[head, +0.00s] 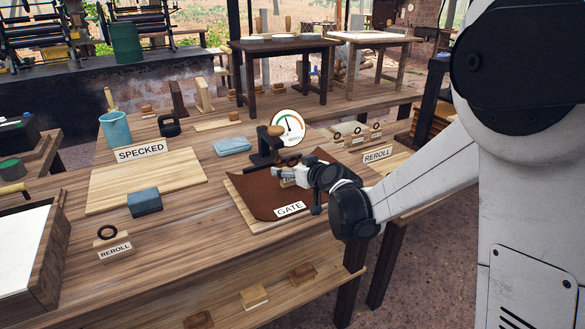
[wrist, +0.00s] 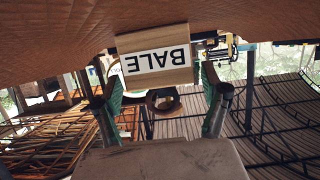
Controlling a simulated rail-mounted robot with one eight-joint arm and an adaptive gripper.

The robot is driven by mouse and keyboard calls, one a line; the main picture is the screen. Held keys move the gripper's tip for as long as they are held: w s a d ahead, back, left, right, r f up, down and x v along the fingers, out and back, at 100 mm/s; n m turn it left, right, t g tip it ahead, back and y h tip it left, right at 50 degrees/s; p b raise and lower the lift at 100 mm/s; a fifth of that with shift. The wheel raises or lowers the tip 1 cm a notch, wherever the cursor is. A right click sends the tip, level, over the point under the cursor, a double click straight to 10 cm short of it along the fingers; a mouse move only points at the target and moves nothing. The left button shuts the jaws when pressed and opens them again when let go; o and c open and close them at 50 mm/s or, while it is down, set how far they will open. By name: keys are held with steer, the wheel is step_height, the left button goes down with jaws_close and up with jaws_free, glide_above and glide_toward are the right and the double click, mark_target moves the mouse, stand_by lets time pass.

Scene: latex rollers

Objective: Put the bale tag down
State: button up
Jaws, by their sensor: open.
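The bale tag (wrist: 153,62) is a small wooden block with a white label reading BALE, upside down in the wrist view. A dark ring (wrist: 162,101) shows beside it there. The tag's top meets the brown sheet's surface (wrist: 60,25) in that view. My gripper (wrist: 159,80) is open, with a finger on either side of the tag; I cannot tell if either touches it. In the head view my gripper (head: 288,174) is low over the brown sheet (head: 258,192) on the GATE board (head: 262,226), mostly hiding the tag.
A dial gauge (head: 288,127) on a dark stand is just behind the sheet. A REROLL tag (head: 115,251) stands front left; another REROLL label (head: 377,155) is at right. The SPECKED board (head: 150,185) is left, with a blue block (head: 144,202) at its front edge.

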steer(key=shift+r, duration=0.2)
steer(key=s+d+r+m+g+h+p, duration=0.15)
steer(key=s+d, duration=0.25)
steer(key=s, duration=0.4)
steer(key=s+d+r+h, duration=0.1)
steer(key=s+d+r, duration=0.2)
steer(key=s+d, duration=0.35)
steer(key=s+d+r+m+g+h, duration=0.1)
steer(key=s+d+r, duration=0.15)
steer(key=s, duration=0.65)
steer(key=s+d+m+g+h, duration=0.1)
steer(key=s+d, duration=0.3)
steer(key=s, duration=0.4)
steer(key=s+d+f+m+g+h, duration=0.1)
steer(key=s+d+m+h, duration=0.1)
steer(key=s+d, duration=0.3)
steer(key=s, duration=0.3)
steer(key=shift+f+g, duration=0.3)
steer(key=shift+g, duration=0.05)
steer(key=shift+m+h, duration=0.25)
steer(key=shift+r+p, duration=0.35)
steer(key=shift+p, duration=0.1)
